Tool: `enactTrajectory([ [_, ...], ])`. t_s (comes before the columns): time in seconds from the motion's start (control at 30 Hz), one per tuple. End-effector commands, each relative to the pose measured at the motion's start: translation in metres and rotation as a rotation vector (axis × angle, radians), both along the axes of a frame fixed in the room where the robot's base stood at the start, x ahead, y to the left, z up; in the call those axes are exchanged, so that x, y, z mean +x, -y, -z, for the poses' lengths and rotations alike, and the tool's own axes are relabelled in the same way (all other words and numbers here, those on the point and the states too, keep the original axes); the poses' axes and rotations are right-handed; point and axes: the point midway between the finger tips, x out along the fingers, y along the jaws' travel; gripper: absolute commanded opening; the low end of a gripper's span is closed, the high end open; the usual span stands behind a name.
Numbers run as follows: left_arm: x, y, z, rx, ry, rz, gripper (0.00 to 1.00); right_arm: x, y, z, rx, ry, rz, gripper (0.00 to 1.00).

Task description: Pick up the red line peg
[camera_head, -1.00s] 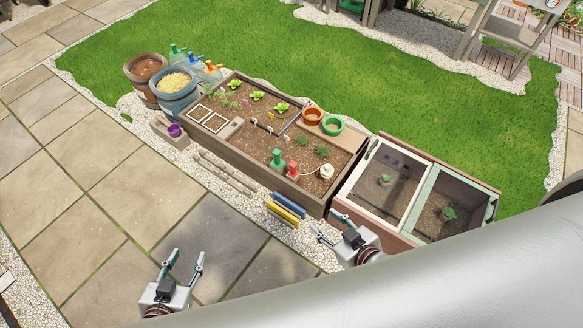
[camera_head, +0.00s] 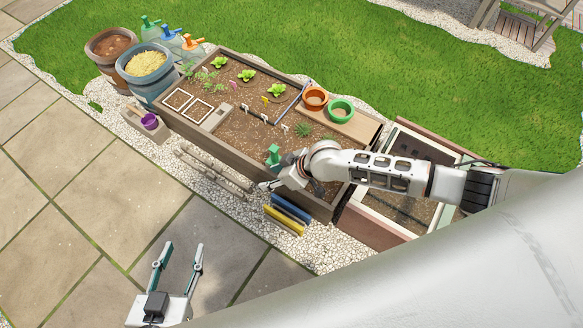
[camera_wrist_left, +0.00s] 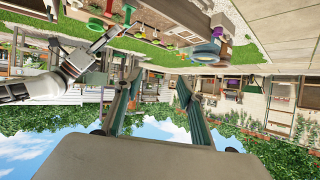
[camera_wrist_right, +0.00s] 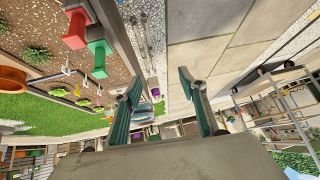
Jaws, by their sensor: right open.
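The red line peg (camera_wrist_right: 75,28) stands in the soil in the right wrist view, left of the jaws and apart from them. In the head view my right arm hides it. The green line peg (camera_head: 274,155) stands beside it and also shows in the right wrist view (camera_wrist_right: 98,60). My right gripper (camera_head: 266,186) is open and empty over the front edge of the planter, close to the pegs; its jaws (camera_wrist_right: 160,76) have nothing between them. My left gripper (camera_head: 182,248) is open and empty over the paving, well away from the planter.
The wooden planter (camera_head: 238,167) holds seedlings, labels and a shelf with orange (camera_head: 315,98) and green pots (camera_head: 341,109). A cold frame (camera_head: 376,224) lies to the right. The paving at left is clear.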

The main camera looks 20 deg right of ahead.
Motion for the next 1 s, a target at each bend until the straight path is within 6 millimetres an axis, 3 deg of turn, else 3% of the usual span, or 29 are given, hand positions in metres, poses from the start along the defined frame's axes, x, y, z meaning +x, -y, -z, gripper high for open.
enactTrajectory([
  [0.03, -0.008, 0.001, 0.018, -0.004, -0.03, 0.001, 0.4, 0.005, 0.019, 0.032, -0.042, -0.041, 0.004, 0.42],
  [0.1, -0.009, 0.003, 0.024, -0.01, -0.038, 0.002, 0.4, 0.018, 0.043, 0.049, -0.09, -0.075, 0.016, 0.42],
  [0.3, -0.011, 0.005, 0.031, -0.021, -0.049, 0.002, 0.4, 0.05, 0.101, 0.077, -0.194, -0.136, 0.061, 0.42],
  [0.4, -0.011, 0.006, 0.032, -0.025, -0.05, 0.002, 0.4, 0.06, 0.118, 0.081, -0.22, -0.15, 0.078, 0.42],
  [0.53, -0.01, 0.008, 0.031, -0.034, -0.046, 0.001, 0.4, 0.066, 0.125, 0.087, -0.234, -0.158, 0.088, 0.42],
  [0.83, -0.005, 0.019, 0.025, -0.09, -0.033, -0.007, 0.4, 0.074, 0.119, 0.116, -0.234, -0.161, 0.087, 0.42],
  [1.0, -0.002, 0.027, 0.02, -0.145, -0.023, -0.017, 0.4, 0.08, 0.114, 0.142, -0.236, -0.166, 0.086, 0.42],
])
